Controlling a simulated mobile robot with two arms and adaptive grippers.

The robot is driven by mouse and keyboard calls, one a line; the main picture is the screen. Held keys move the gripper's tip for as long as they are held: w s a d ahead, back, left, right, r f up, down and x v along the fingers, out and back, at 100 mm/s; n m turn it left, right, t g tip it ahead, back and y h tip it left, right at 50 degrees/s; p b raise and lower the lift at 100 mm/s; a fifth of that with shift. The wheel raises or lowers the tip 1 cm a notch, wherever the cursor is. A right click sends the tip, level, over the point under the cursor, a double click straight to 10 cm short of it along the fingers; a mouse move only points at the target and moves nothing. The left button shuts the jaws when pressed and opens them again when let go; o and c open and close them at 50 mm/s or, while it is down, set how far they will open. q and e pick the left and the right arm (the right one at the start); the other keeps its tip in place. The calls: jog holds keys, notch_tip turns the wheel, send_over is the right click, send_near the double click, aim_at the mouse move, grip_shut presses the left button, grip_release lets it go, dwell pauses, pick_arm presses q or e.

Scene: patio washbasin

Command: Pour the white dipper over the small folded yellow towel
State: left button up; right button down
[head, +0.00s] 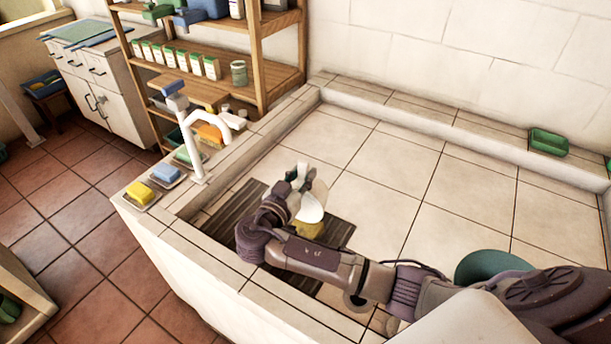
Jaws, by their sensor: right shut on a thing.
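My right arm reaches in from the lower right over the tiled basin. Its gripper (301,184) is shut on the white dipper (313,212). The dipper hangs tilted just above the small folded yellow towel (308,229), covering part of it. The towel lies on the dark slatted mat (339,233) in the basin, and my arm hides some of the mat. No water stream can be made out. How the fingers meet the dipper is too small to tell. My left gripper is not in view.
A white tap (208,127) rises from the left ledge, near yellow (139,192) and blue (166,173) items on dishes. A teal bucket (490,265) stands partly behind my arm. A green tray (547,142) is at the far rim. The basin's middle is clear.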

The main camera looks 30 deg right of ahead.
jog(key=shift+s+a+f+t+h+b, duration=0.3)
jog(key=shift+s+a+h+b, duration=0.3)
jog(key=shift+b, duration=0.45)
jog(key=shift+s+a+f+t+h+b, duration=0.2)
jog(key=shift+s+a+t+h+b, duration=0.15)
jog(key=shift+a+b, duration=0.55)
jog(key=shift+s+a+r+t+h+b, duration=0.1)
jog(key=shift+s+a+t+h+b, duration=0.2)
jog(key=shift+b, duration=0.45)
